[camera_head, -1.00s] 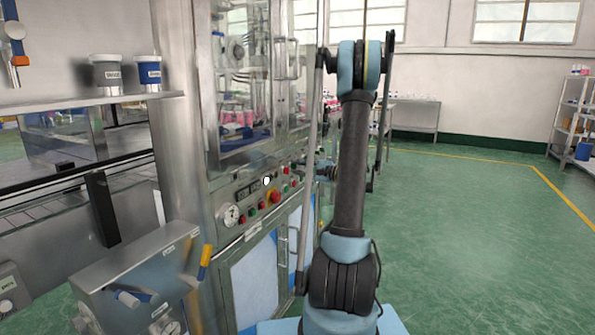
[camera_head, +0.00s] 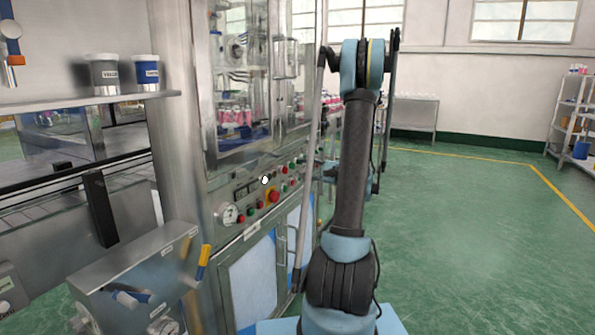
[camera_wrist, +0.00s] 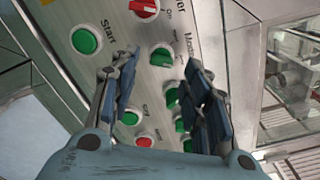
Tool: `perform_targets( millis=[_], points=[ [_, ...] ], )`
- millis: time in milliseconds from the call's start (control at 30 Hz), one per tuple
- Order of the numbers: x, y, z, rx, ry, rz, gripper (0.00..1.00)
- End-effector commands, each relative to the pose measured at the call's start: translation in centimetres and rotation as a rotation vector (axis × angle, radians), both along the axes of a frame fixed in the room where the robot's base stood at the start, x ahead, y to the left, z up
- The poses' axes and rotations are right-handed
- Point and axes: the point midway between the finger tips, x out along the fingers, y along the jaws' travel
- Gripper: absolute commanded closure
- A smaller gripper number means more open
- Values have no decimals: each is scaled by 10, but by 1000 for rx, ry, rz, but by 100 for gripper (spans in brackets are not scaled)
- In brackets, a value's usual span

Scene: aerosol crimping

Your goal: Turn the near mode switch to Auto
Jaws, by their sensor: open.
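In the wrist view, a green rotary switch (camera_wrist: 161,56) sits on the grey control panel (camera_wrist: 205,25), beside a partly readable label that seems to begin "Mod". My gripper (camera_wrist: 162,70) is open, with one blue finger on each side of this switch in the picture. I cannot tell whether either finger touches it. The fingers hide part of the panel. In the head view, my arm stands in front of the panel's far end, and the gripper cannot be made out clearly.
A red rotary switch (camera_wrist: 145,8) and a green Start button (camera_wrist: 86,40) are close by. Several green buttons and a red button (camera_wrist: 144,142) lie lower. A glazed cabinet (camera_head: 240,90) rises above the panel. Green floor (camera_head: 470,220) is free to the right.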

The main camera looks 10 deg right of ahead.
Motion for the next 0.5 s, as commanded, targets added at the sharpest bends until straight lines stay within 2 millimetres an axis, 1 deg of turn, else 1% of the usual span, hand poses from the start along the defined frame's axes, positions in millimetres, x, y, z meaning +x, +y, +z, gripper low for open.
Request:
perform_targets(
  millis=[33,233,500],
  points=[
    [-5,-9,0,0,0,-4,57],
    [-24,-36,-1,-1,0,-5,57],
    [-44,-63,-1,-1,1,-3,57]
  ],
)
